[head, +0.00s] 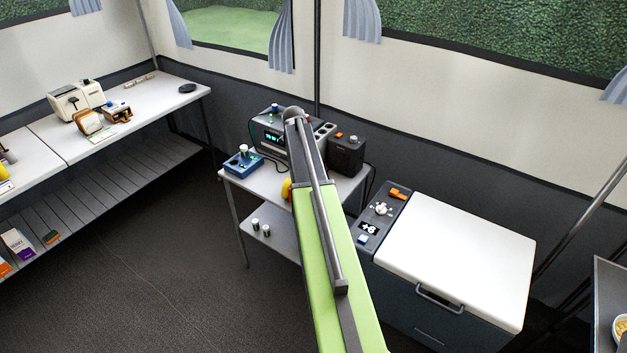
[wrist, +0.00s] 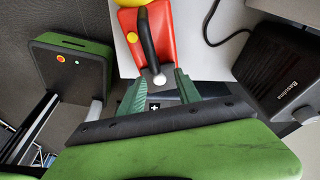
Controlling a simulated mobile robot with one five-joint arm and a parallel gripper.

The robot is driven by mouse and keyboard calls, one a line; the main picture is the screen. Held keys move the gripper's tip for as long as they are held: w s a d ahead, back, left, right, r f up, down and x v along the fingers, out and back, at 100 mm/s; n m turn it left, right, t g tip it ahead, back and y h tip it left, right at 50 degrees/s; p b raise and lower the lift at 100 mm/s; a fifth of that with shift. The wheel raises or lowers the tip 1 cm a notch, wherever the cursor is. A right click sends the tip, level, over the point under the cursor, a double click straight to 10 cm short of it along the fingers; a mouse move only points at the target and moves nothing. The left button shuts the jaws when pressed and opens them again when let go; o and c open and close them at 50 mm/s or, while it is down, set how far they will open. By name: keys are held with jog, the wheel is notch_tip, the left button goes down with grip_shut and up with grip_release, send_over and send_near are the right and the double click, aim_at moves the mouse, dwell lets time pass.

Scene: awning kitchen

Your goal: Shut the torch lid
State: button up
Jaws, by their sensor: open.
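In the wrist view a red body with a yellow end and a black curved bar along its top, apparently the torch (wrist: 167,28), lies on a pale tabletop. Its lid is not clearly distinguishable, so I cannot tell how far it stands open. My gripper (wrist: 164,75) is open, with its two green fingers pointing at the near end of the red body. A small pale round tip of the black bar shows between the fingertips; contact is unclear. In the head view my arm hides the gripper and most of the torch; only a yellow part (head: 286,189) shows at its left.
The small table (head: 243,180) also bears a black speaker (head: 347,154), a radio-like unit (head: 271,139) and a blue box (head: 243,163). The speaker (wrist: 285,75) is right of the torch in the wrist view. A white-lidded chest (head: 460,255) stands at the right.

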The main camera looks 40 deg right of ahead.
jog(key=p+v, duration=1.5)
jog(key=v, duration=0.1)
jog(key=shift+r, duration=0.35)
jog(key=shift+a, duration=0.1)
jog(key=w+a+f+n+t, duration=0.1)
jog(key=a+n, duration=0.5)
jog(key=a, duration=2)
jog(key=s+a+n, duration=0.3)
jog(key=a+n, duration=0.2)
jog(key=n, duration=0.3)
jog(key=s+a+n+t+y, duration=0.1)
jog(key=s+a+n, duration=0.3)
jog(key=n, duration=0.3)
jog(key=s+a+f+n, duration=0.1)
jog(key=s+a+n, duration=0.2)
jog(key=a+n, duration=0.3)
jog(key=n+b, duration=0.1)
jog(key=n, duration=0.1)
jog(key=shift+s+n+t+y, duration=0.2)
jog(key=shift+n+t+y, duration=0.1)
jog(key=shift+t, duration=0.1)
